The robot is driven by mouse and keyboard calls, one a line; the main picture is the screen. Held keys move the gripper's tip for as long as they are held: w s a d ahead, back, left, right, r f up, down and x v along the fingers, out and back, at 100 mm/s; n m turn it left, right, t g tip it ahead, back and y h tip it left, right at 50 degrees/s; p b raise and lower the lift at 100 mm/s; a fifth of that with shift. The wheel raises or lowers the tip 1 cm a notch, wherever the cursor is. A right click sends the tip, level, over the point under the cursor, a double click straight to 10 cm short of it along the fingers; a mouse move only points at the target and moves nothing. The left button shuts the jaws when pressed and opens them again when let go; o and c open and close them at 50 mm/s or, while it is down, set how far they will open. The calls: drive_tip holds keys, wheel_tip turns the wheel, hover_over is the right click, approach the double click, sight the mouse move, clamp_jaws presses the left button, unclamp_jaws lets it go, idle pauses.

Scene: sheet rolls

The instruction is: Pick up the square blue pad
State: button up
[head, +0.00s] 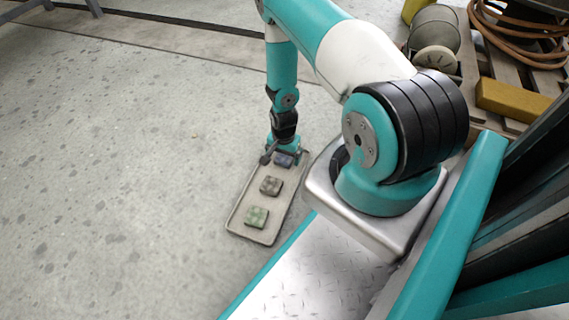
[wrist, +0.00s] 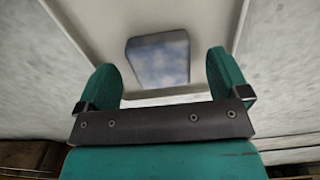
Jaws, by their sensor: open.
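The square blue pad (wrist: 160,62) lies on the floor of a shallow beige tray (wrist: 95,18). In the wrist view it sits just beyond and between the two teal fingers of my gripper (wrist: 164,78), which are apart with nothing between them. In the head view the blue pad (head: 284,160) is at the far end of the tray (head: 263,236), partly hidden by my gripper (head: 276,152), which is low over that end. Whether the fingers touch the tray cannot be told.
A dark grey-brown pad (head: 271,185) lies mid-tray, and a green pad (head: 257,217) lies at the near end. Open concrete floor (head: 120,180) spreads to the left. A wooden pallet with a yellow block (head: 512,100) and a coiled hose (head: 515,25) stands at the right.

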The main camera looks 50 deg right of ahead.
drive_tip(key=shift+f, duration=0.8)
drive_tip(key=shift+r, duration=0.15)
drive_tip(key=shift+c, duration=0.4)
drive_tip(key=c, duration=1)
drive_tip(key=shift+o, duration=0.2)
